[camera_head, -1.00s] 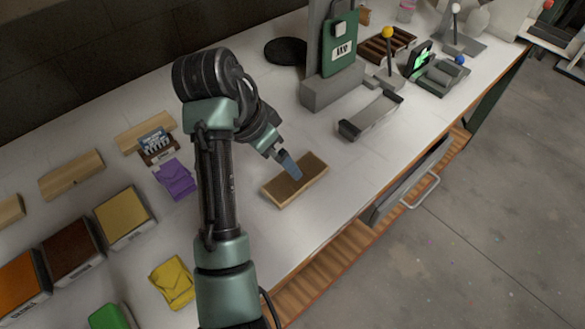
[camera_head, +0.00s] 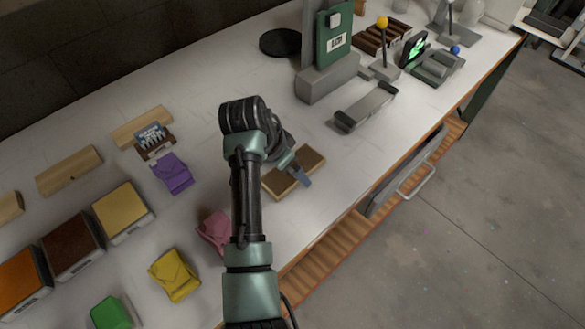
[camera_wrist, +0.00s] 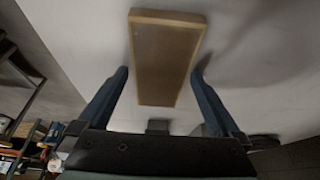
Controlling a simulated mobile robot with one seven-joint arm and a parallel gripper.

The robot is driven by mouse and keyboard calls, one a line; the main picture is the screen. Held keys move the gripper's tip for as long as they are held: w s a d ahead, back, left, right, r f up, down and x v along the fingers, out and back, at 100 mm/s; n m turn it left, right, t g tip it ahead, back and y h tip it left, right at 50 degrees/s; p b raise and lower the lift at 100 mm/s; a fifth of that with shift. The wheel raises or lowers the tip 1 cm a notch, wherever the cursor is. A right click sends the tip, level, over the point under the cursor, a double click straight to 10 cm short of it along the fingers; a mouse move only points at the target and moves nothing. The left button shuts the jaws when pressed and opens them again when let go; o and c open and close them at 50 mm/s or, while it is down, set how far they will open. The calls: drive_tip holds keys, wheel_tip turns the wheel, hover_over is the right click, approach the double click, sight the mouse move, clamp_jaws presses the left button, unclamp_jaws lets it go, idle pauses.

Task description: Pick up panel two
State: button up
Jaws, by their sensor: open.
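A flat brown panel with a light wooden rim (camera_head: 314,158) lies on the white bench, partly hidden by my arm in the head view. No number shows on it, so I cannot tell whether it is panel two. It also shows in the wrist view (camera_wrist: 166,55), slightly blurred, lengthwise between the two fingers. My gripper (camera_head: 303,180) is over the panel's near edge in the head view. In the wrist view my gripper (camera_wrist: 160,73) is open, one finger on each side of the panel. I see no contact.
A grey tray-like stand (camera_head: 364,107) and a grey block with a green panel (camera_head: 330,80) stand behind. Yellow (camera_head: 174,274), purple (camera_head: 172,173) and pink (camera_head: 214,232) packets lie left. Wooden blocks (camera_head: 69,170) and coloured boxes (camera_head: 123,212) stand further left. The bench edge is close in front.

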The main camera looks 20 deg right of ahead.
drive_tip(key=shift+c, duration=0.2)
drive_tip(key=c, duration=1.2)
drive_tip(key=shift+r, duration=0.15)
